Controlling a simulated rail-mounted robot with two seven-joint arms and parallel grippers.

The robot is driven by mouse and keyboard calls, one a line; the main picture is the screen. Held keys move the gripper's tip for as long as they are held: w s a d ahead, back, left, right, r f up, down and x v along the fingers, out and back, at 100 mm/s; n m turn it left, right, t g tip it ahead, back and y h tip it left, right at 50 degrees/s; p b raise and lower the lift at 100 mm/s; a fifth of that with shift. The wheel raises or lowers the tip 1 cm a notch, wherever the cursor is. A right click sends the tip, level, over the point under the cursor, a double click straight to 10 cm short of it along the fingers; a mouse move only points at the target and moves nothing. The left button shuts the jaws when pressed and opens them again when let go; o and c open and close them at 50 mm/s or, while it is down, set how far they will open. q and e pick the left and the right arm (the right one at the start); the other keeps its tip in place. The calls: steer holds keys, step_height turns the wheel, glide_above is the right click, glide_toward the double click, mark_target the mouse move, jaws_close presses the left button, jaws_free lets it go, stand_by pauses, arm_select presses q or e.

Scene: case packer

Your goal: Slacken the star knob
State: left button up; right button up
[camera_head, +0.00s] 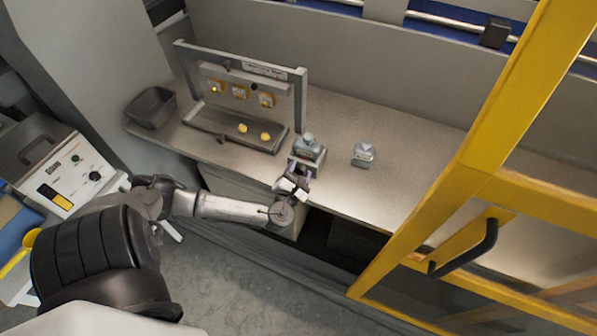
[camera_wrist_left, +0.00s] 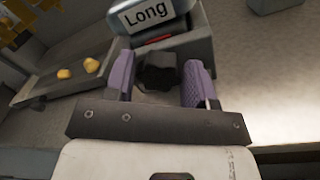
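The star knob (camera_wrist_left: 157,72) is a dark lobed knob on the front of a small grey block fixture (camera_wrist_left: 190,48). In the left wrist view it sits between the two purple-padded fingers of my left gripper (camera_wrist_left: 158,80). The fingers are apart, one on each side of the knob, with visible gaps. In the head view my left gripper (camera_head: 294,180) is at the front of the fixture (camera_head: 307,157) near the bench edge, and the knob is hard to make out. My right gripper is not seen.
A tray (camera_head: 215,136) with yellow pieces lies left, under a frame with a rail (camera_head: 240,70). A dark bin (camera_head: 151,107) is at far left. A yellow-framed door (camera_head: 470,185) stands on the right.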

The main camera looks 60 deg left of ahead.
arm_select(q)
steer(key=c, duration=0.5)
